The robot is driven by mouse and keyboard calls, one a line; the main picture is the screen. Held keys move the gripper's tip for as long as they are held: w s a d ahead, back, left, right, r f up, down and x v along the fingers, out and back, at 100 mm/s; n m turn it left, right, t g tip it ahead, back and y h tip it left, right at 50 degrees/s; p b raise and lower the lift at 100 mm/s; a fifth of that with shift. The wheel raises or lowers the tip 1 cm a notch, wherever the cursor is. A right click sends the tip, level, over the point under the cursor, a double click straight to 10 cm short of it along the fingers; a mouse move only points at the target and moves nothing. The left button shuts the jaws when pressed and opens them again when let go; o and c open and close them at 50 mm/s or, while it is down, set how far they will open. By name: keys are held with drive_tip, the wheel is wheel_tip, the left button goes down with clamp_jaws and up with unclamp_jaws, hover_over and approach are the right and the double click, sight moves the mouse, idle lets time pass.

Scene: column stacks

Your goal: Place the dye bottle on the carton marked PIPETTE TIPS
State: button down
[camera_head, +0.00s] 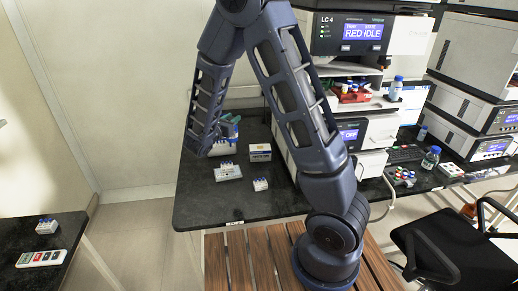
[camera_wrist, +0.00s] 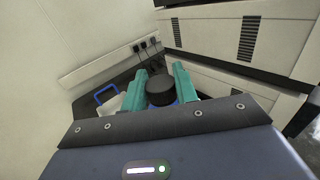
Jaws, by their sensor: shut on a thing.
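In the wrist view my gripper (camera_wrist: 160,84) has teal fingers closed on both sides of a bottle with a round black cap (camera_wrist: 160,88). A little blue shows below the cap; the rest of the bottle is hidden. In the head view my forearm hides most of the gripper and I cannot make out the bottle there.
A pale container with a blue handle (camera_wrist: 106,97) lies left of the bottle in the wrist view. Instrument stacks (camera_head: 365,133) rise at right. The front bench strip is clear.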

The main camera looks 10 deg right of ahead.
drive_tip(key=w+d+r+m+g+h, duration=0.1)
drive_tip(key=w+d+r, duration=0.2)
drive_tip(key=w+d, duration=0.4)
drive_tip(key=w+d+r+h, duration=0.1)
drive_tip(key=w+d+r, duration=0.1)
drive_tip(key=w+d, duration=0.5)
wheel_tip(320, 180, down, 20)
drive_tip(key=shift+d, duration=0.25)
drive_tip(key=shift+f, duration=0.1)
drive_tip(key=c, duration=1.1)
unclamp_jaws()
drive_tip(key=v, duration=1.2)
drive_tip(key=shift+r, duration=0.35)
